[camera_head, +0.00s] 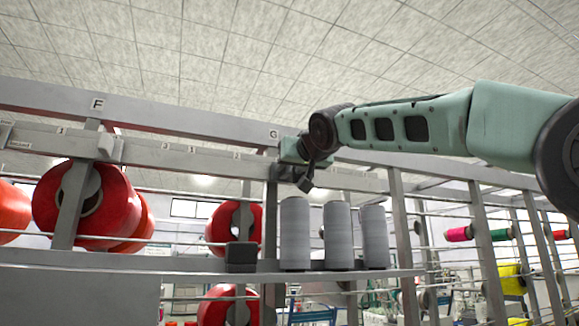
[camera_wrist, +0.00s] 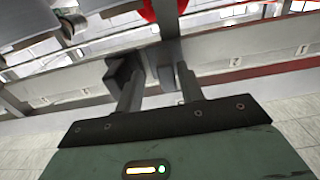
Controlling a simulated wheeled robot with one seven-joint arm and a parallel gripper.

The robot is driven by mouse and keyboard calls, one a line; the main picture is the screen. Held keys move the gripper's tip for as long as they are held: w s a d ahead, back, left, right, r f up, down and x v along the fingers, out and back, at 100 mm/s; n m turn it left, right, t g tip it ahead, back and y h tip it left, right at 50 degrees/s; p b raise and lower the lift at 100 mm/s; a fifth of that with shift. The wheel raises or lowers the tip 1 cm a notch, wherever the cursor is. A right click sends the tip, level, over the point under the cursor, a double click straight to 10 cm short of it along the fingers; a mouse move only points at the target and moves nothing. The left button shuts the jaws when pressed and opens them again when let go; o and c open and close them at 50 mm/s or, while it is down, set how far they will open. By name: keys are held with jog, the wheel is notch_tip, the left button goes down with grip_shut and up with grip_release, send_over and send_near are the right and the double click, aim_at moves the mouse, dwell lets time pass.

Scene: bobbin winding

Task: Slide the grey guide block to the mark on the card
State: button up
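Large red spools (camera_head: 108,208) hang at the left and centre. Three grey bobbins (camera_head: 338,235) stand on the lower shelf (camera_head: 200,262), right below my gripper. A dark block (camera_head: 240,257) is on that shelf too. Uprights (camera_head: 404,245) stand at the right.

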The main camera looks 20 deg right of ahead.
jog(key=shift+a, duration=0.15)
jog(key=shift+s, duration=0.1)
jog(key=s+b, duration=0.7)
jog(key=s, duration=1)
